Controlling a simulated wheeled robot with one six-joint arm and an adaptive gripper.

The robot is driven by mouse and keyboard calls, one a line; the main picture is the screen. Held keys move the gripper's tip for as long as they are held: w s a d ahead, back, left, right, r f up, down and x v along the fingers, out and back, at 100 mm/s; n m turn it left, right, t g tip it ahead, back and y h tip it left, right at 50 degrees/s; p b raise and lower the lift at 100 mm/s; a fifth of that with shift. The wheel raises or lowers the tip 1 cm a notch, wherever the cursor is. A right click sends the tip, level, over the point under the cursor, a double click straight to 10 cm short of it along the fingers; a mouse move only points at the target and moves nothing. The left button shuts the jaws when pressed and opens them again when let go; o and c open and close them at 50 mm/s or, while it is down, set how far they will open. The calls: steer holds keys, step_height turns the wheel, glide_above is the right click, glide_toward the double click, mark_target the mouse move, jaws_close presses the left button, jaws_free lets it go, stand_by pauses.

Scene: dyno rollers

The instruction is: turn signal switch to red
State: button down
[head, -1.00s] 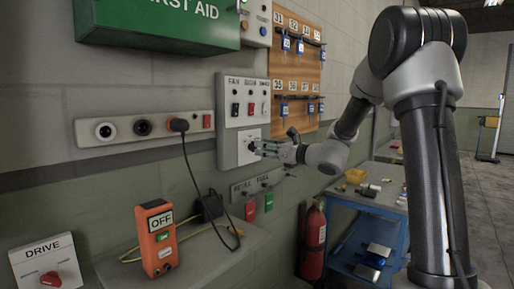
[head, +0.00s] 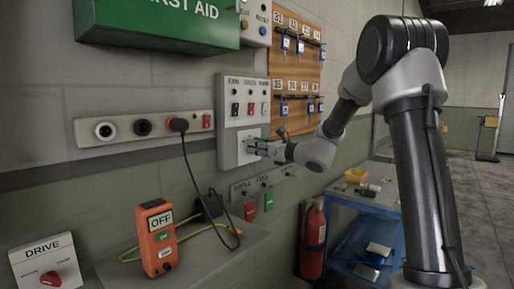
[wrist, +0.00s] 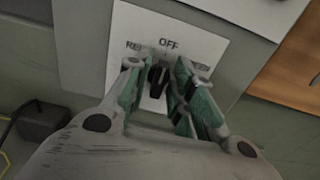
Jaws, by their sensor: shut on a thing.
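The signal switch has a white plate (wrist: 210,48) with a black knob (wrist: 156,80), low on a grey wall panel. In the wrist view OFF is printed at the top middle of the plate. A label starting with "RE" is at its left, and the right label is mostly hidden by a finger. The knob stands roughly upright, towards OFF. My gripper (wrist: 159,72) has its green-padded fingers on either side of the knob and is shut on it. In the head view my gripper (head: 259,149) reaches the plate from the right; the knob is hidden there.
Rocker switches (head: 250,108) sit above on the same panel. A socket strip (head: 100,130) with a plugged cable is at left. A key board (head: 297,75) hangs at right. Below are an orange OFF box (head: 155,240), a DRIVE dial (head: 45,265) and an extinguisher (head: 312,240).

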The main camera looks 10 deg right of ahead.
steer(key=shift+n, duration=0.3)
steer(key=shift+s+a+f+n, duration=0.1)
steer(key=shift+n, duration=2.15)
steer(key=shift+s+a+n, duration=0.1)
steer(key=shift+n, duration=2.15)
steer(key=c, duration=1.5)
jaws_free()
steer(key=v, duration=1.2)
steer(key=shift+f, duration=0.15)
